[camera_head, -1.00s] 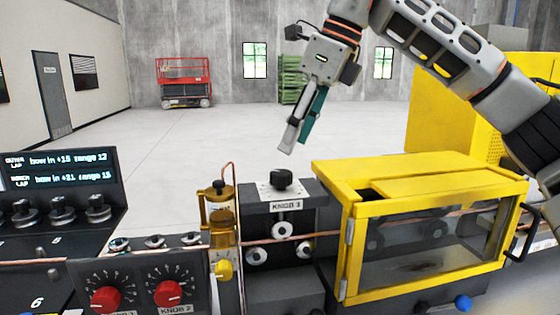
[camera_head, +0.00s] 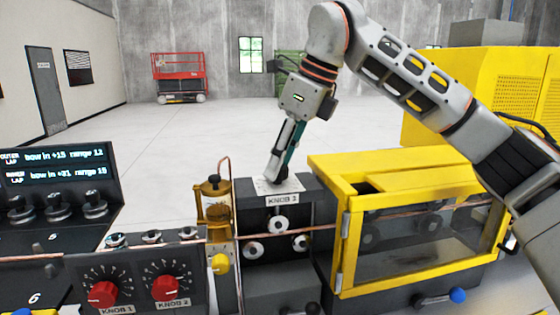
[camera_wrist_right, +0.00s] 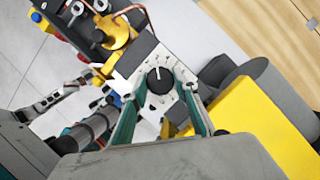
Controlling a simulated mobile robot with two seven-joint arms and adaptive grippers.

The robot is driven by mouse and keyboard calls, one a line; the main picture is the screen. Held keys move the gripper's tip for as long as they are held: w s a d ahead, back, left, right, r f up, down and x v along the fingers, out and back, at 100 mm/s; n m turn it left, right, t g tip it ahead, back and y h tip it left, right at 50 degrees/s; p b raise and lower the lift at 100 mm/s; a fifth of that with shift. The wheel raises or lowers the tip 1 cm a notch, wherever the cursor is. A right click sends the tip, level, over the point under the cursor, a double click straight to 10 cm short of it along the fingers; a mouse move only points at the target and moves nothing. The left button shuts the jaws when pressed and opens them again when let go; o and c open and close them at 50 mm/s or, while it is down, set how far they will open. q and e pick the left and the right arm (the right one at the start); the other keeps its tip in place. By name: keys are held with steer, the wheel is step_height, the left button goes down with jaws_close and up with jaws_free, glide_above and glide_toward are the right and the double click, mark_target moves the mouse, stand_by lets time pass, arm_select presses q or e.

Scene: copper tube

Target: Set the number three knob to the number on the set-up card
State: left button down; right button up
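The number three knob, a round black dial, sits on a white scale plate (camera_head: 262,187) atop a dark block labelled KNOB 3 (camera_head: 281,200). In the right wrist view the black knob (camera_wrist_right: 160,80) shows a white pointer line toward the picture's top; the scale numbers are too small to read. My right gripper (camera_head: 275,180) points down at the knob and mostly hides it in the head view. In the wrist view its teal fingers (camera_wrist_right: 160,98) are spread, with the knob just beyond and between the tips. Contact cannot be told. No set-up card is recognisable.
A yellow-framed guard box (camera_head: 395,205) stands right of the knob block. A brass oiler (camera_head: 213,200) stands close on its left. Red knobs 1 (camera_head: 102,294) and 2 (camera_head: 165,288) and a lit display (camera_head: 55,165) are farther left. Copper tube runs across.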

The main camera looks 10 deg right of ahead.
arm_select(q)
steer(key=shift+s+f, duration=0.15)
steer(key=shift+s, duration=0.05)
arm_select(e)
steer(key=shift+m, duration=0.3)
